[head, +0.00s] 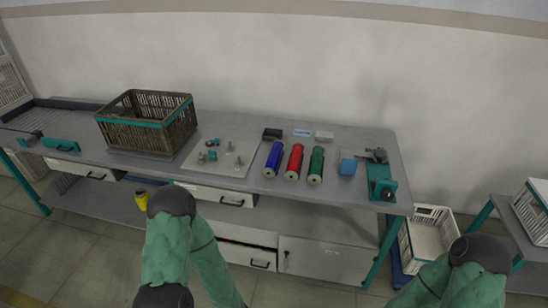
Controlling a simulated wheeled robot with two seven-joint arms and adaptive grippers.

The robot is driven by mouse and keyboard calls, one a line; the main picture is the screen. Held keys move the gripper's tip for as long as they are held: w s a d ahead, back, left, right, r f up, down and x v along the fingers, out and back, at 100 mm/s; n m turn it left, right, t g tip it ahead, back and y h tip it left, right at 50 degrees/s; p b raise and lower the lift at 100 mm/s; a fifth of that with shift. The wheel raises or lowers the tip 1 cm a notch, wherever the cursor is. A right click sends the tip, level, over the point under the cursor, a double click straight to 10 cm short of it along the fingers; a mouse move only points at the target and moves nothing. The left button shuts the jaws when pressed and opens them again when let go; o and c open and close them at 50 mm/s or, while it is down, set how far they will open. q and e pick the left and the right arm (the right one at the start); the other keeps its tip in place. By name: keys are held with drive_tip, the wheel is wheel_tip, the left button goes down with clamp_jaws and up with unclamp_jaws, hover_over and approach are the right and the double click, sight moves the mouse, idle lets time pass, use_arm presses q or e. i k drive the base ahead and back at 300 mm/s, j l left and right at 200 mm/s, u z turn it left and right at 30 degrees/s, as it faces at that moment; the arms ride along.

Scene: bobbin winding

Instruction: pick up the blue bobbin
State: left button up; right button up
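The blue bobbin (273,158) lies on the grey workbench (240,183) near its middle, at the left end of a row of three bobbins. It points from back to front, with a pale end facing the front edge. The red bobbin (294,161) lies just right of it, and the green bobbin (316,165) right of that. Nothing touches the blue bobbin from above. My green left arm shows at the lower left, in front of the bench, and my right arm at the lower right corner. Neither gripper's fingers can be seen.
Left of the bobbins is a light plate (222,165) with upright pegs, then a brown basket (149,122). Right are a blue block (348,163) and a green machine (381,178). A white crate (430,236) stands on the floor.

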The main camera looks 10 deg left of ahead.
sight(268, 172)
drive_tip(key=i+l, duration=1)
drive_tip(key=j+u, duration=0.15)
drive_tip(key=u, duration=1.25)
drive_tip(key=i+l, duration=0.05)
